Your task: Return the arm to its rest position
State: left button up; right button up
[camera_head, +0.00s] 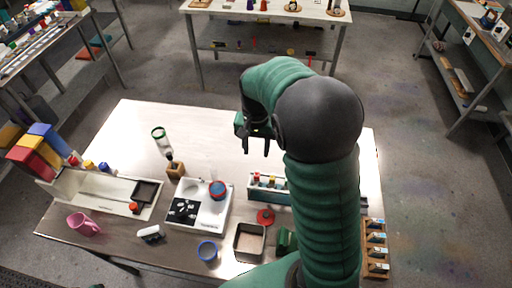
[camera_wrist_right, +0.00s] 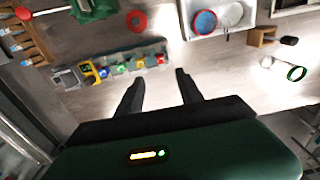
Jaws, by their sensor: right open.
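My right arm comes up from the bottom of the head view and bends over the table (camera_head: 130,130). My right gripper (camera_head: 256,150) hangs above the far part of the table, fingers pointing down, apart and empty. In the right wrist view the same gripper (camera_wrist_right: 160,80) shows two dark fingers spread apart with nothing between them. A rack of small coloured pieces (camera_head: 268,195) stands below and nearer than the gripper; it also shows in the wrist view (camera_wrist_right: 122,66). My left gripper is not in view.
A white scale-like tray (camera_head: 215,215) bears a red-and-blue round container (camera_head: 217,190). A wooden block (camera_head: 176,170), a square tin (camera_head: 250,240), a blue-rimmed cup (camera_head: 207,251) and a pink mug (camera_head: 83,224) stand around. A wooden rack (camera_head: 375,250) lies at the right edge. The table's far left is clear.

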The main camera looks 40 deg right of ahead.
jog(key=s+a+f+n+t+b, duration=0.1)
jog(key=s+a+f+n+b, duration=0.2)
jog(key=a+f+n+b, duration=0.1)
jog(key=s+a+f+n+t+b, duration=0.1)
jog(key=s+a+f+n+b, duration=0.3)
jog(key=a+f, duration=0.5)
jog(key=shift+a+f+n, duration=0.2)
jog(key=shift+a+n, duration=0.9)
jog(key=shift+a, duration=0.1)
jog(key=shift+s+a, duration=0.1)
jog(key=shift+a, duration=0.15)
jog(key=shift+d, duration=0.15)
